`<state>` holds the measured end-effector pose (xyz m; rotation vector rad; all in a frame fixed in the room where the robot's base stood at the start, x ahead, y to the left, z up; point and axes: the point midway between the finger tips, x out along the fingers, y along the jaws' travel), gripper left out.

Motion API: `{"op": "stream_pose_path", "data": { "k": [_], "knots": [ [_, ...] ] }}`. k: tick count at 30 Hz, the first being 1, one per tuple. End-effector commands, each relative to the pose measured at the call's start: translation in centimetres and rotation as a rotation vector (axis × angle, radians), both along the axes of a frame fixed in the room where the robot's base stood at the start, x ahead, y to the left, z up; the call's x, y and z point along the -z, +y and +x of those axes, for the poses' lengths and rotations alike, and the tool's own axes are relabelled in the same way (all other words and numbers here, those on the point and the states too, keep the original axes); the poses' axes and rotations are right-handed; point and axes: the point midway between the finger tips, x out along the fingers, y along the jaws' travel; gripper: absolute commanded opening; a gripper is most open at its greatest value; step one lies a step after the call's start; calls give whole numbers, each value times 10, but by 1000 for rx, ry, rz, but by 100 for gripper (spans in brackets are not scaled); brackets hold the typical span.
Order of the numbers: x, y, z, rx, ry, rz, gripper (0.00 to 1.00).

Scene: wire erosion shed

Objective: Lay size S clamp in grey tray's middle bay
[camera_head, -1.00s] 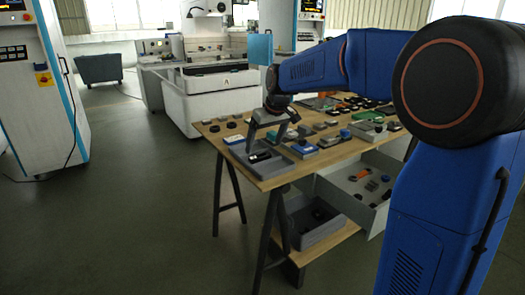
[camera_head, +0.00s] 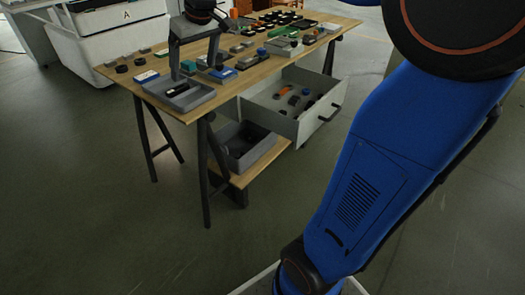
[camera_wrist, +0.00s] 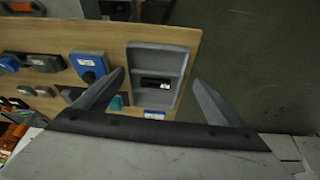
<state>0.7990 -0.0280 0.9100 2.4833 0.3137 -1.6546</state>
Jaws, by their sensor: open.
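The grey tray (camera_head: 193,101) sits at the near left corner of the wooden table; the wrist view shows its rim and bays (camera_wrist: 150,58). A small black piece with a pale marking (camera_wrist: 157,83), probably the size S clamp, lies in the tray, seemingly in the middle bay; its lettering is too small to read. It also shows as a dark piece in the head view (camera_head: 179,90). My gripper (camera_wrist: 160,77) is open and empty, its fingers spread on either side of the tray in the wrist view. In the head view, my gripper (camera_head: 194,70) is above the tray.
An open drawer (camera_head: 300,108) with parts and a dark grey bin (camera_head: 243,148) are below the tabletop.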

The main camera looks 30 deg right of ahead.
Motion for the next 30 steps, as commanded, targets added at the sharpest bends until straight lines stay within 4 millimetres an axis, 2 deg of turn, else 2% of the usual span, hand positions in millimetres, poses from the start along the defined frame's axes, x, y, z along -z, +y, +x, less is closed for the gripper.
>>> {"op": "stream_pose_path", "data": {
  "k": [1,8,14,18,24,30],
  "knots": [
    [2,-4,-23,14,-3,0,89],
    [28,-17,-112,82,-6,-1,89],
    [61,-27,-186,142,-10,1,89],
    [90,-33,-235,181,-13,1,89],
    [129,-39,-287,228,-18,2,89],
    [147,-41,-308,248,-19,2,89]
  ]
}}
